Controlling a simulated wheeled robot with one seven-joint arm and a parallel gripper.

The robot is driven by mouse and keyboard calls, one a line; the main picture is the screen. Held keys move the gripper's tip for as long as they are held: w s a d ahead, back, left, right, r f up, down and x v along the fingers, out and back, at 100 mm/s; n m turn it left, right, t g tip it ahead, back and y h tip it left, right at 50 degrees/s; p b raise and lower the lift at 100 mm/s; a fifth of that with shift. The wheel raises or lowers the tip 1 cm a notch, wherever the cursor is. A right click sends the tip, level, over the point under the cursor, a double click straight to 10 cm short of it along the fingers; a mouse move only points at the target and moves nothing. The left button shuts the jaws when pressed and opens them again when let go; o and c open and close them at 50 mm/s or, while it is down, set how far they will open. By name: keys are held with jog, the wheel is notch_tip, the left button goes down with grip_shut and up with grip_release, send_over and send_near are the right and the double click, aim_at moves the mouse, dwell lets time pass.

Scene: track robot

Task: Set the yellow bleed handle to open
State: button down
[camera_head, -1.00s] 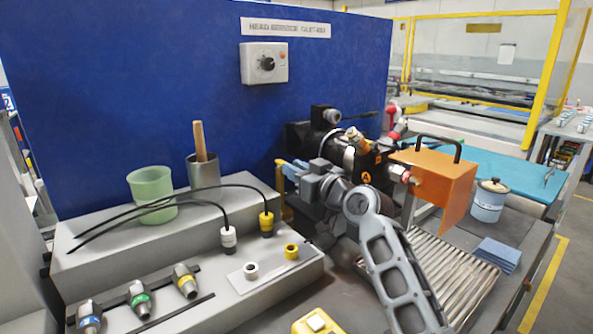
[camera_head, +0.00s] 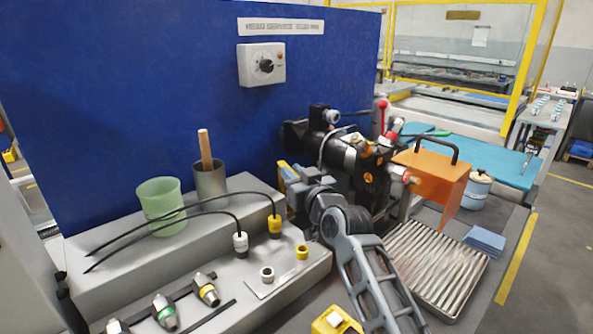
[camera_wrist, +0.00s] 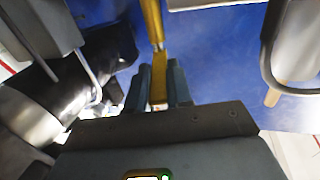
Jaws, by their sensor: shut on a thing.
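The yellow bleed handle (camera_wrist: 153,22) is a slim bar running down from the top of the wrist view against the blue panel. My gripper (camera_wrist: 160,82) is shut on its lower end, with one blue-grey finger on each side. In the head view, my gripper (camera_head: 291,173) is at the left end of the black hydraulic unit (camera_head: 363,165), in front of the blue panel. A small yellow part of the handle (camera_head: 284,168) shows at the fingers there. My wrist and arm hide much of the unit's lower left, and I cannot read the handle's open or closed setting.
The orange box (camera_head: 432,174) with a black handle stands right of the unit, above a ribbed tray (camera_head: 437,262). A grey step (camera_head: 130,250) at left bears a green cup (camera_head: 161,200), a metal cup (camera_head: 210,183) and cables. The blue panel (camera_head: 150,90) closes off the back.

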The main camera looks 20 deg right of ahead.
jog(key=c, duration=1)
grip_release()
jog(key=s, duration=0.2)
jog(key=s+d, duration=0.1)
jog(key=s, duration=0.2)
jog(key=s+b, duration=0.1)
jog(key=s, duration=0.1)
jog(key=shift+s+d, duration=0.2)
jog(key=shift+s, duration=0.15)
jog(key=shift+c, duration=0.5)
